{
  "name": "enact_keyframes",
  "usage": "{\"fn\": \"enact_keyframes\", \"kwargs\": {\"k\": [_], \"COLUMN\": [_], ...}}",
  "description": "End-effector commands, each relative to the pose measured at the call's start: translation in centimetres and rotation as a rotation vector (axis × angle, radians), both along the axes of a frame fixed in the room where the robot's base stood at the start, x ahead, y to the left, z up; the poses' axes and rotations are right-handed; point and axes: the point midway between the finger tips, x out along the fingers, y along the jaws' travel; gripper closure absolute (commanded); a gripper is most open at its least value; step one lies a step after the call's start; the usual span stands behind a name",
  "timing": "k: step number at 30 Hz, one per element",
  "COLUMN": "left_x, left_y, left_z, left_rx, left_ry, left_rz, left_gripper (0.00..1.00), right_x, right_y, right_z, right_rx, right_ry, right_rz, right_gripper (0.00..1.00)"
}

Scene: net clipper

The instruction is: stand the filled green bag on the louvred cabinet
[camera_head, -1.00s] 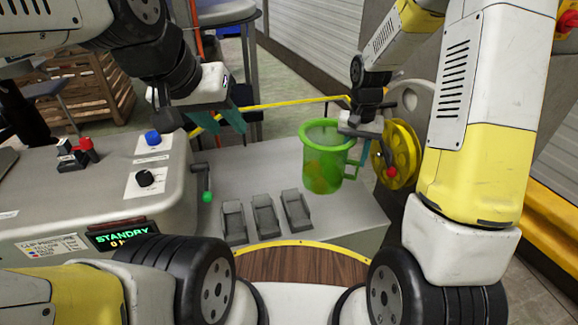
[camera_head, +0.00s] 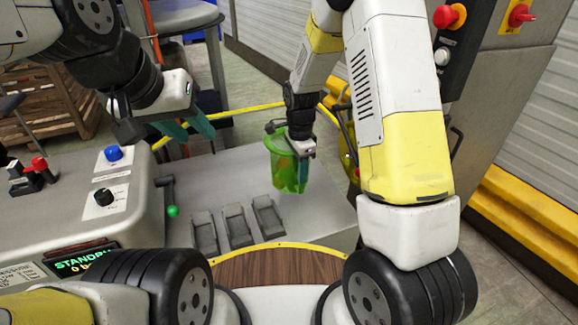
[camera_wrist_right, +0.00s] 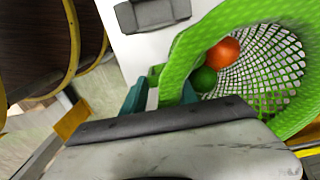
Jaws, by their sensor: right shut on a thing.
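The green bag (camera_head: 273,162) is in the middle of the head view, over the grey counter with its open mouth up. I cannot tell whether it touches the counter. In the right wrist view the bag (camera_wrist_right: 188,48) shows a mesh inside with an orange ball (camera_wrist_right: 222,53) and a green ball (camera_wrist_right: 204,79). My right gripper (camera_head: 303,152) is shut on the bag's side handle; its teal fingers (camera_wrist_right: 160,92) show at the handle. My left gripper (camera_head: 190,130) is open and empty, left of the bag. No louvred cabinet can be made out with certainty.
The grey counter (camera_head: 225,178) holds several dark trays (camera_head: 238,228) and a control box (camera_head: 90,215) at left. A grey cabinet (camera_head: 510,75) with red switches stands at right. A yellow rail (camera_head: 240,112) runs behind the bag. Floor shows at the lower right.

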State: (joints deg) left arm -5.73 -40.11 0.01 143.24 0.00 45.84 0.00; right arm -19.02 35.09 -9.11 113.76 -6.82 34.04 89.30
Motion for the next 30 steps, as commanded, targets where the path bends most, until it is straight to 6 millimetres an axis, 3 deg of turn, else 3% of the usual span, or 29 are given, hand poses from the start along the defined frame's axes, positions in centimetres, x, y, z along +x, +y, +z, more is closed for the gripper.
{"fn": "enact_keyframes", "kwargs": {"k": [13,24,25,28,30], "left_x": [0.0,0.0,0.0,0.0,0.0], "left_y": [0.0,0.0,0.0,0.0,0.0], "left_z": [0.0,0.0,0.0,0.0,0.0], "left_rx": [0.000,0.000,0.000,0.000,0.000], "left_ry": [0.000,0.000,0.000,0.000,0.000], "left_rz": [0.000,0.000,0.000,0.000,0.000], "left_gripper": [0.64,0.64,0.64,0.64,0.64], "right_x": [0.0,0.1,0.0,0.0,0.0], "right_y": [0.0,0.0,0.0,0.0,0.0], "right_z": [-4.6,-5.1,-5.2,-5.1,-5.1], "right_rx": [0.000,0.001,0.000,0.000,0.000], "right_ry": [-0.001,-0.002,-0.001,-0.001,-0.001], "right_rz": [0.001,0.001,0.001,0.001,0.001], "right_gripper": [1.00,1.00,0.61,0.43,0.43]}}
